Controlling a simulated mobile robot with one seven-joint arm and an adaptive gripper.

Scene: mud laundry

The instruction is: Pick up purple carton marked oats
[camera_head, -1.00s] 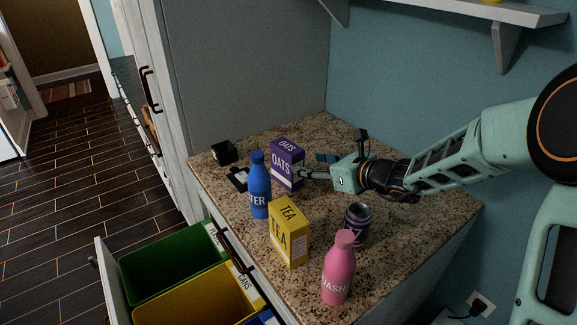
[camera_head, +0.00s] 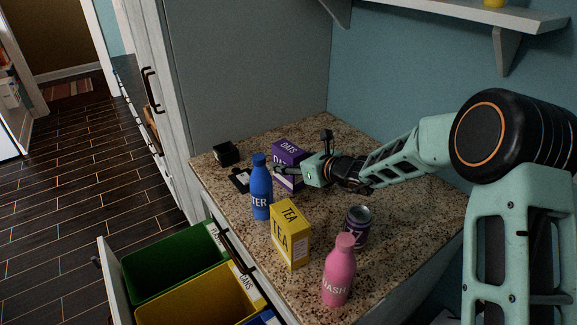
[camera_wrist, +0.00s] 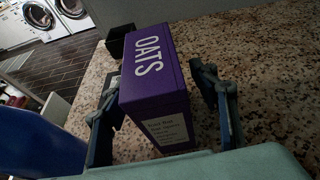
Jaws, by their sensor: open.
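The purple carton marked OATS (camera_head: 288,154) stands upright on the granite counter near its back corner. In the head view my gripper (camera_head: 290,172) is in front of it and hides part of its front. In the wrist view the carton (camera_wrist: 155,85) stands between the two dark fingers of my open gripper (camera_wrist: 163,108). The right finger shows a gap to the carton; the left finger is close to its side, and I cannot tell if it touches.
A blue bottle (camera_head: 261,190) stands close to the left of my gripper. A yellow tea carton (camera_head: 290,237), a dark can (camera_head: 357,228) and a pink bottle (camera_head: 339,272) stand nearer. A small black box (camera_head: 226,153) lies at the back left. An open drawer holds bins (camera_head: 170,268).

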